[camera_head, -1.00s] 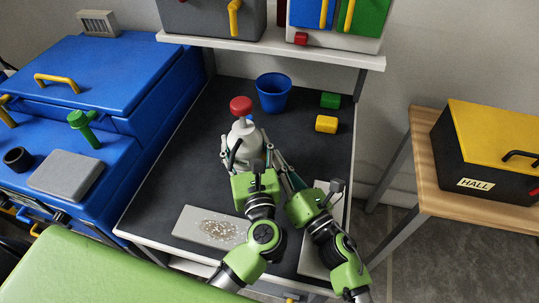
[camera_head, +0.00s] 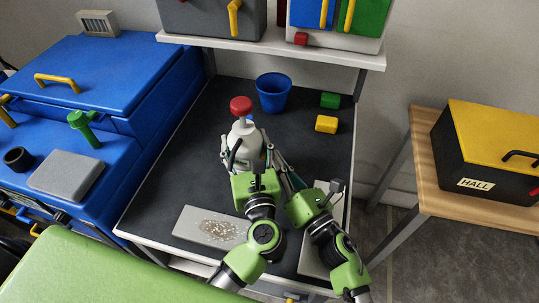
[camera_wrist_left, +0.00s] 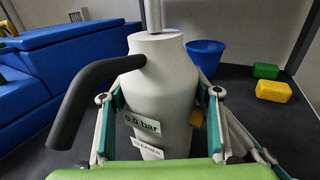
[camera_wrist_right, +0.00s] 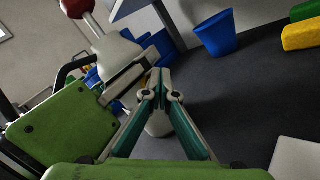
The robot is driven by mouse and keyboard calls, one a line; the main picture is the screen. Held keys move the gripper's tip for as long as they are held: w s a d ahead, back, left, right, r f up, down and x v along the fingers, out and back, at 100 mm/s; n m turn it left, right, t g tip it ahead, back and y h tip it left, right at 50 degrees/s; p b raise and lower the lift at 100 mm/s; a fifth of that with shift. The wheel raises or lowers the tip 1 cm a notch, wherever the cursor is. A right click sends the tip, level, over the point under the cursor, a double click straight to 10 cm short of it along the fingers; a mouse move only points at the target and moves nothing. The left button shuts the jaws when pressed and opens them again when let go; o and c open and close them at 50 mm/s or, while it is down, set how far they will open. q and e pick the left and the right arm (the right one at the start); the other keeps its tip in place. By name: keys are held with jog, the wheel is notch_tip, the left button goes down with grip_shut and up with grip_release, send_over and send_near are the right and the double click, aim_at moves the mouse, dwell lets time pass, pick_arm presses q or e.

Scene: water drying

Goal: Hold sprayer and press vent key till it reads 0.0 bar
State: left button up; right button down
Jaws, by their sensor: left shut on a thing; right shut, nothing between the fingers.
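The sprayer (camera_head: 243,137) is a pale grey bottle with a red knob (camera_head: 241,105) on top and a black curved handle (camera_wrist_left: 90,90). It stands upright on the dark worktop. My left gripper (camera_head: 248,155) is shut around its body, one finger on each side. A label (camera_wrist_left: 143,126) on its front ends in "bar"; the digits look like 0.0 but are blurred. A small yellow piece, perhaps the vent key (camera_wrist_left: 197,117), shows at the bottle's right side, partly behind a finger. My right gripper (camera_wrist_right: 160,88) is shut and empty, its fingertips close beside the sprayer; contact cannot be told.
A blue bucket (camera_head: 273,94), a green block (camera_head: 330,100) and a yellow block (camera_head: 326,124) stand at the back. A grey plate with speckles (camera_head: 187,224) lies in front at left. A shelf (camera_head: 350,57) overhangs the back. The worktop left of the sprayer is clear.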

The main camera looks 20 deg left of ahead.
pick_arm(q)
jog(key=shift+d, duration=0.1)
pick_arm(e)
jog(key=shift+d, duration=1)
jog(key=shift+d, duration=0.1)
jog(key=shift+w+d, duration=0.15)
jog(key=shift+d, duration=2.25)
pick_arm(q)
jog(key=o, duration=1.7)
jog(key=v, duration=1.2)
